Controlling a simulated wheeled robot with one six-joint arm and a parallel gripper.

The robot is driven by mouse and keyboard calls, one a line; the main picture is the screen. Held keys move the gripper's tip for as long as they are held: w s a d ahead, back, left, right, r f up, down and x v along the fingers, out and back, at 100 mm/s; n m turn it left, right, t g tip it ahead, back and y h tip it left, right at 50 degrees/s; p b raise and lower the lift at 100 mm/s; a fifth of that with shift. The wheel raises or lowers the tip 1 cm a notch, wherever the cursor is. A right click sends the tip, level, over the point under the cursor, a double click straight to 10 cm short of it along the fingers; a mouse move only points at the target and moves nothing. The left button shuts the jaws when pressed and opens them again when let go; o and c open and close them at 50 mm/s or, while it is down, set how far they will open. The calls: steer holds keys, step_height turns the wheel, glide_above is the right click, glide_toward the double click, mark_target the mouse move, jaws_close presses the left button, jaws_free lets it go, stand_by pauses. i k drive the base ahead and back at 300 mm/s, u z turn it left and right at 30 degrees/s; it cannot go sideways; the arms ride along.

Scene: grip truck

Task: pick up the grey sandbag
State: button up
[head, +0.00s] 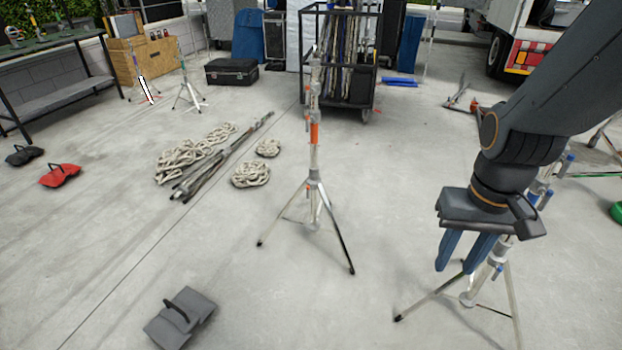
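The grey sandbag (198,305) lies on the concrete floor at the lower left of the head view, with its dark carry handle arching over the middle. My gripper (456,268) hangs at the right, pointing down, with two blue fingers and a gap between them. It looks open and holds nothing. It is well to the right of the grey sandbag and above the floor, in front of a light stand.
A silver stand (314,190) with an orange band stands between my gripper and the sandbag, its legs spread. A red sandbag (60,176) and a black sandbag (24,155) lie at the left. Coiled rope (250,175) and poles (215,165) lie mid-floor. Floor around the grey sandbag is clear.

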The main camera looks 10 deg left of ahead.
mark_target(172, 328)
steer(key=z, duration=0.9)
steer(key=k, duration=0.4)
steer(key=u, duration=0.5)
